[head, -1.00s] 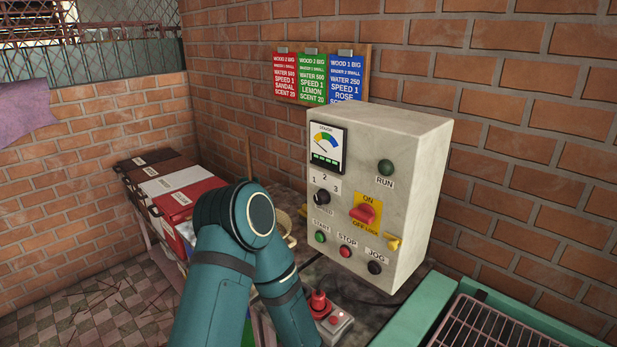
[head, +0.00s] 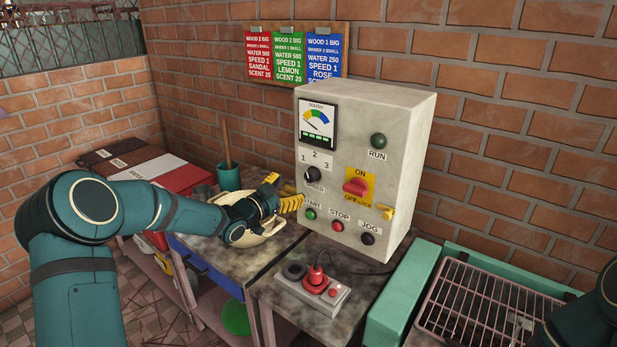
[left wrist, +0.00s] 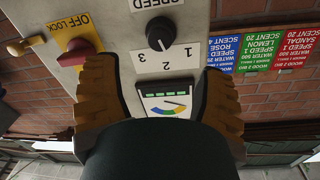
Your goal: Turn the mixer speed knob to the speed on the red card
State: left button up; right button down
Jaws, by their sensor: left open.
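The speed knob (head: 312,174) is a black round dial on the pale control box (head: 425,150), below the numbers 1, 2 and 3. It also shows in the left wrist view (left wrist: 160,33), upside down, with a pale mark on its rim facing the scale; the exact setting is hard to tell. The red card (head: 258,62) on the wall reads SPEED 1. It also shows in the left wrist view (left wrist: 295,50). My left gripper (head: 287,192), with yellow-brown fingers, is open and empty just left of the knob, apart from it. My right gripper is out of view.
A red on/off switch (head: 356,187), yellow lever (head: 384,213) and start (head: 310,214), stop (head: 338,226) and jog (head: 368,239) buttons surround the knob.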

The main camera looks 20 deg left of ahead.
aim_at(308, 177)
pick_arm(q)
jog(key=x, duration=0.9)
jog(key=shift+w+d, duration=0.1)
jog(key=shift+w, duration=0.2)
grip_shut()
